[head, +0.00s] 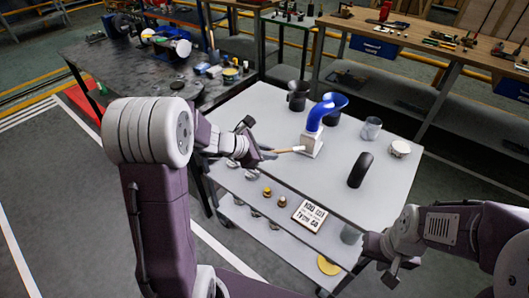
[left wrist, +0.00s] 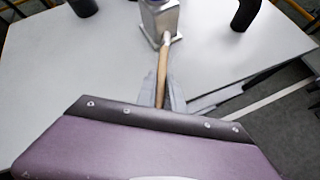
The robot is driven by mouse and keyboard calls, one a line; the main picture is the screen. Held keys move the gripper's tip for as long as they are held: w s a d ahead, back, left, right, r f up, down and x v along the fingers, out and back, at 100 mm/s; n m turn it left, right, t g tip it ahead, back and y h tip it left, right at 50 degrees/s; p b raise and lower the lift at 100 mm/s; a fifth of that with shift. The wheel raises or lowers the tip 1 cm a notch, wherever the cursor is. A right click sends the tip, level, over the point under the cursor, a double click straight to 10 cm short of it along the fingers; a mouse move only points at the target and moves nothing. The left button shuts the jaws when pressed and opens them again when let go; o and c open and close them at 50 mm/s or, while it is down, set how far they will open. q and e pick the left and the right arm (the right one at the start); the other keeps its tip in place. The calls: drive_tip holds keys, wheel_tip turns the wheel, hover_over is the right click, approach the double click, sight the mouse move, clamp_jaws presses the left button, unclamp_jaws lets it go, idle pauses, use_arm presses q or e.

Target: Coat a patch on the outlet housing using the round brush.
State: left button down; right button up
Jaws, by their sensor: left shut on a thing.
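The outlet housing looks like a blue curved pipe (head: 318,112) on a pale grey block-like base (head: 311,145), standing upright on the white table. Its grey base also shows at the top of the left wrist view (left wrist: 161,19). My left gripper (head: 268,154) is shut on the round brush (head: 287,150), by its wooden handle. In the left wrist view the handle (left wrist: 162,75) points away toward the base. The brush tip overlaps the base's near side; I cannot tell if it touches. My right gripper (head: 388,272) hangs low near the table's right front edge, apart from the housing; its jaws are unclear.
A lower shelf holds a printed sign (head: 309,215). Workbenches stand behind.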

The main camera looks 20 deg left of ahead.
use_arm(q)
drive_tip(key=shift+s+d+f+b, duration=0.15)
drive_tip(key=shift+d+b, duration=0.15)
drive_tip(key=shift+d, duration=0.3)
drive_tip(key=shift+s+d+r+b, duration=0.1)
drive_tip(key=shift+d+b, duration=0.2)
drive_tip(key=shift+d, duration=0.3)
drive_tip(key=shift+s+d, duration=0.1)
drive_tip(key=shift+d, duration=0.3)
drive_tip(key=shift+a, duration=0.1)
drive_tip(key=shift+w+a+p, duration=0.25)
drive_tip(key=shift+a, duration=0.7)
drive_tip(key=shift+w+a+p, duration=0.2)
drive_tip(key=shift+w+a, duration=0.1)
drive_tip(key=shift+a, duration=0.65)
drive_tip(key=shift+w+a+p, duration=0.25)
drive_tip(key=shift+a, duration=0.7)
drive_tip(key=shift+w+a, duration=0.1)
drive_tip(key=shift+a, duration=0.25)
drive_tip(key=shift+d, duration=0.1)
